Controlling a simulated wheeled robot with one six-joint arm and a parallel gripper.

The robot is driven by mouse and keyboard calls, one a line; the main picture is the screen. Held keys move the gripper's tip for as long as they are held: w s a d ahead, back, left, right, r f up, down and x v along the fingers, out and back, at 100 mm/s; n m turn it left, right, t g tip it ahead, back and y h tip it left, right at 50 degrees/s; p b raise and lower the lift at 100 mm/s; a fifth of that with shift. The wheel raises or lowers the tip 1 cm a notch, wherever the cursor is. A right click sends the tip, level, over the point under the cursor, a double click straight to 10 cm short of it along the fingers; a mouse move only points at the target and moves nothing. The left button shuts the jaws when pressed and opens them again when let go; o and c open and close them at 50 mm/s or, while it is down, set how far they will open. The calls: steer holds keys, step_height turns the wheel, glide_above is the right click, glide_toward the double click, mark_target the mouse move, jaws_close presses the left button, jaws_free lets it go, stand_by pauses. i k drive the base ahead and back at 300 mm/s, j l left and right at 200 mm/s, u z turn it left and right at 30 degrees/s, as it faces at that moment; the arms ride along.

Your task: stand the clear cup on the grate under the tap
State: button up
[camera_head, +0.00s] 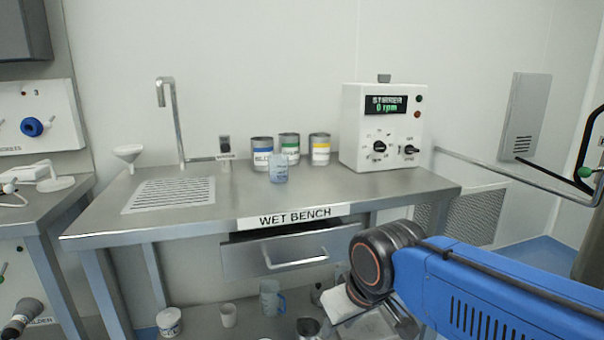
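The clear cup (279,168), faintly blue, stands upright on the wet bench in front of several labelled tins. The grate (170,194) is set into the bench top at the left. The tap (172,115) rises behind the grate, its spout bent over at the top. My gripper (404,322) is low at the right, in front of the bench and well apart from the cup. It is mostly hidden by my blue arm, so I cannot see its fingers clearly or whether it is open.
Tins (320,149) stand behind the cup. A stirrer box (381,128) is at the right of the bench, a funnel (128,154) at the left. The drawer (290,254) looks slightly open. A jug (271,298) and other vessels sit below.

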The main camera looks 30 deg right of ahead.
mark_target(176, 190)
steer(key=j+z, duration=1.1)
steer(key=j, duration=0.3)
steer(key=k+j+z, duration=0.1)
steer(key=j, duration=0.4)
steer(key=k+j+z, duration=0.15)
steer(key=j, duration=0.3)
steer(key=k+j+z, duration=0.1)
steer(key=j, duration=0.35)
steer(key=k+j+z, duration=0.15)
steer(key=j, duration=0.3)
